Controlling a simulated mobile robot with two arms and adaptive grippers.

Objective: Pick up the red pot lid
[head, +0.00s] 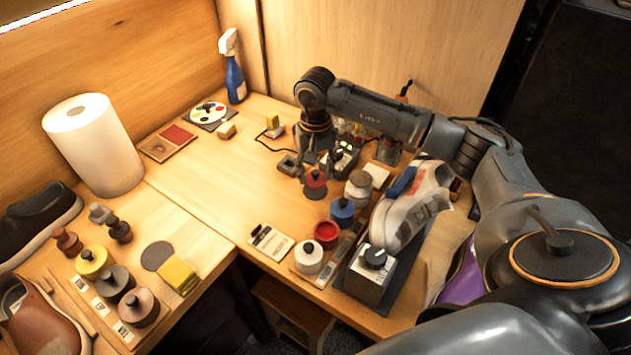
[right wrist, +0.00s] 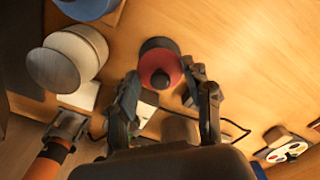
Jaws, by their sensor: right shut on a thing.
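The red pot lid (head: 316,184), round with a dark knob, is below my right gripper (head: 316,168) in the head view. In the right wrist view the lid (right wrist: 160,68) shows between the fingertips of my right gripper (right wrist: 166,88), with its dark knob facing the camera. The gripper is shut on the lid. A dark shape shows at the lid's far edge, and I cannot tell whether the lid touches the table. The red pot (head: 327,231) stands without a lid, nearer the table's front edge. My left gripper is not in view.
A blue pot (head: 342,209), a white pot (head: 309,257) and a pale jar (head: 359,186) stand close by. A white sneaker (head: 405,215) is to the right. A spray bottle (head: 232,68) stands at the back. The table (head: 215,175) left of the lid is clear.

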